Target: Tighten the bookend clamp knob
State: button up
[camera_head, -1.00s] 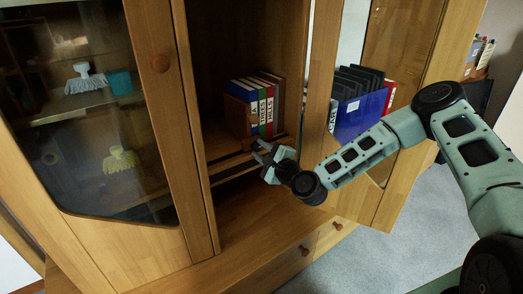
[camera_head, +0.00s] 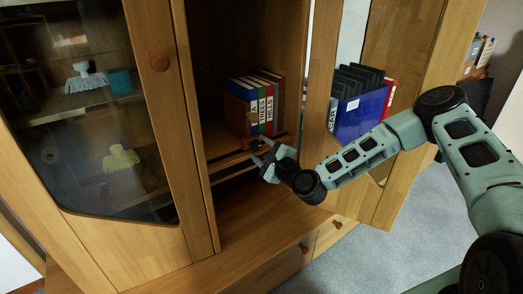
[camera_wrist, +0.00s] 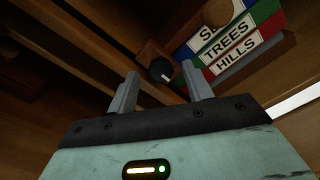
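The clamp knob (camera_wrist: 161,70) is a round black knob with a white mark, on a small wooden block at the bookend in the wrist view. My gripper (camera_wrist: 160,72) is open, with its two grey fingertips to the left and right of the knob in the picture. Whether they touch it cannot be told. In the head view my gripper (camera_head: 259,152) is at the shelf edge, below the books. The books (camera_head: 262,106) stand upright in a wooden bookend (camera_head: 237,115); their spines also show in the wrist view (camera_wrist: 230,46).
The shelf (camera_head: 225,160) is in an open wooden cabinet. A glass door (camera_head: 90,130) at left is closed, with brushes behind it. The open door (camera_head: 385,200) at right, with a blue file box (camera_head: 360,115), is close to my arm. The cabinet floor is clear.

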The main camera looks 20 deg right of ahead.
jog(key=p+v, duration=0.1)
jog(key=v, duration=1.6)
jog(key=shift+s+p, duration=0.2)
jog(key=shift+p, duration=0.2)
jog(key=shift+r, duration=0.1)
